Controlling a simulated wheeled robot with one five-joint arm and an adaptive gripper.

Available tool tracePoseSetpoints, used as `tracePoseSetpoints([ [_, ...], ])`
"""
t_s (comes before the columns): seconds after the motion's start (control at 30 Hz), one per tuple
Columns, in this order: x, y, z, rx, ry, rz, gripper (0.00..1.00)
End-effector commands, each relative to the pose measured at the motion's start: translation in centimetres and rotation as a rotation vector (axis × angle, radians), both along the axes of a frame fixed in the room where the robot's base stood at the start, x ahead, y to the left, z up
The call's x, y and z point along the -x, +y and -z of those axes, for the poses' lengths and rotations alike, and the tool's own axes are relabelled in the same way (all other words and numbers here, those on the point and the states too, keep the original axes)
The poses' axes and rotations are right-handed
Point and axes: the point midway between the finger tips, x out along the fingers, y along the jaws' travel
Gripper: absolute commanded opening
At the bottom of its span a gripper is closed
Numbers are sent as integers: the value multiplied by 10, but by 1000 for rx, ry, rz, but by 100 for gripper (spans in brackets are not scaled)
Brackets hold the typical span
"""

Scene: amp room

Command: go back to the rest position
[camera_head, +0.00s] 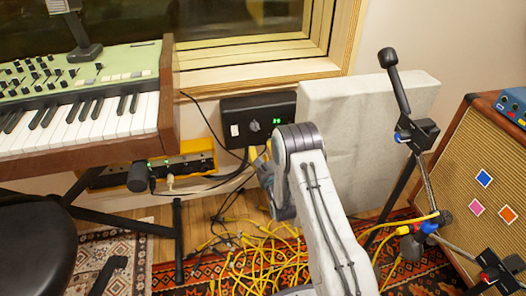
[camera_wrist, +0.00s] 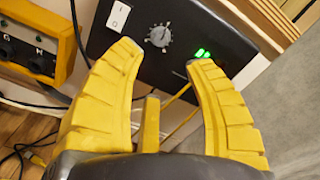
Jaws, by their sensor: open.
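My gripper (camera_wrist: 163,55) shows in the wrist view with its two yellow fingers spread apart and nothing between them. The fingertips are in front of a black wall box (camera_wrist: 170,22) with a white rocker switch, a grey knob and a lit green display. Whether a fingertip touches the box cannot be told. In the head view the same black box (camera_head: 236,122) is on the wall below the window, and my arm reaches toward it. My arm hides most of the gripper there.
A keyboard (camera_head: 85,122) on a stand is at left, with a black stool (camera_head: 35,240) before it. A yellow unit (camera_head: 190,160) sits below it. Yellow cables (camera_head: 255,262) tangle on the rug. A grey panel (camera_head: 345,135), a microphone stand (camera_head: 424,185) and an amplifier (camera_head: 480,165) are at right.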

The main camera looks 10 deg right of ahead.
Motion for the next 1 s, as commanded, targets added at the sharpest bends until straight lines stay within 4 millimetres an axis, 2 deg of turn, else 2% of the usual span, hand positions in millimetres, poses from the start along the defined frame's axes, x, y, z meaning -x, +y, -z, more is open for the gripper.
tracePoseSetpoints([
  [0.33,0,0,-1,1,0,0,48],
  [0.47,-2,0,-18,33,14,0,48],
  [0.57,-5,0,-47,106,51,-3,48],
  [0.77,-3,-1,-138,370,187,-33,48],
  [1.0,28,-1,-248,732,369,-140,48],
])
